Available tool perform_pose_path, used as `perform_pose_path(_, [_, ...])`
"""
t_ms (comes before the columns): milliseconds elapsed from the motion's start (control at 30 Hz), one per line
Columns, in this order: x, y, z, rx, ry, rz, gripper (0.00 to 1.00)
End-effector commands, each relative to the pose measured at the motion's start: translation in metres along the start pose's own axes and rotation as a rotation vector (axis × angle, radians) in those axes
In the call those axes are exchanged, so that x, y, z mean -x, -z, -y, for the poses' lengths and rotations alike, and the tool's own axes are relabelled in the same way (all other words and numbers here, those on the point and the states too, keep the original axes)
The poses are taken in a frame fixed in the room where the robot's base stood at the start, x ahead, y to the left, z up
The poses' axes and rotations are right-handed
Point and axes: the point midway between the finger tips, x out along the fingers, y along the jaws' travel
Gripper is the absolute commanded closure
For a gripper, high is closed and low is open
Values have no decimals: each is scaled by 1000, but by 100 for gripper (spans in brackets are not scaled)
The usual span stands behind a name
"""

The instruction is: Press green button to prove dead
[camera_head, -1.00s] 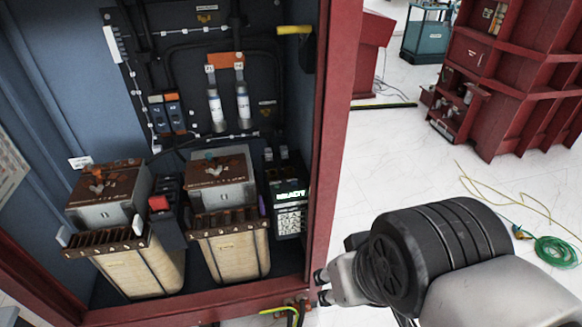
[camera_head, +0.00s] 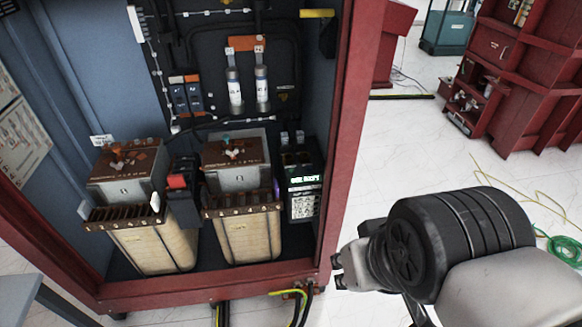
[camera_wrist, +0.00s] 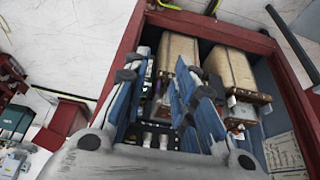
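I cannot make out a green button in any view. A black unit with a lit green display (camera_head: 305,183) stands inside the red-framed cabinet, right of the two transformers, in the head view. The left transformer (camera_head: 150,245) and right transformer (camera_head: 243,230) have cream windings and brown tops. My gripper (camera_head: 338,273) is outside the cabinet, just right of its lower right post. In the wrist view my gripper (camera_wrist: 166,92) has its two blue-padded fingers apart, with nothing held between them. The cabinet front lies beyond the fingers there.
The cabinet's red right post (camera_head: 346,150) stands between my gripper and the interior. Cables (camera_head: 300,300) hang at its lower right corner. Red shelving (camera_head: 510,90) and a green cable coil (camera_head: 565,250) are to the right.

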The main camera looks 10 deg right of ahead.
Motion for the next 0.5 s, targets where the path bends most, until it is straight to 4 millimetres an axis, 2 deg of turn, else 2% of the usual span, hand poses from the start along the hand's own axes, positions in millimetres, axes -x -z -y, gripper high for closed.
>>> perform_pose_path(33, [0, 0, 0, 0, 0, 0, 81])
perform_pose_path(300, [0, 0, 0, 0, 0, 0, 99])
perform_pose_path(500, [0, 0, 0, 0, 0, 0, 100])
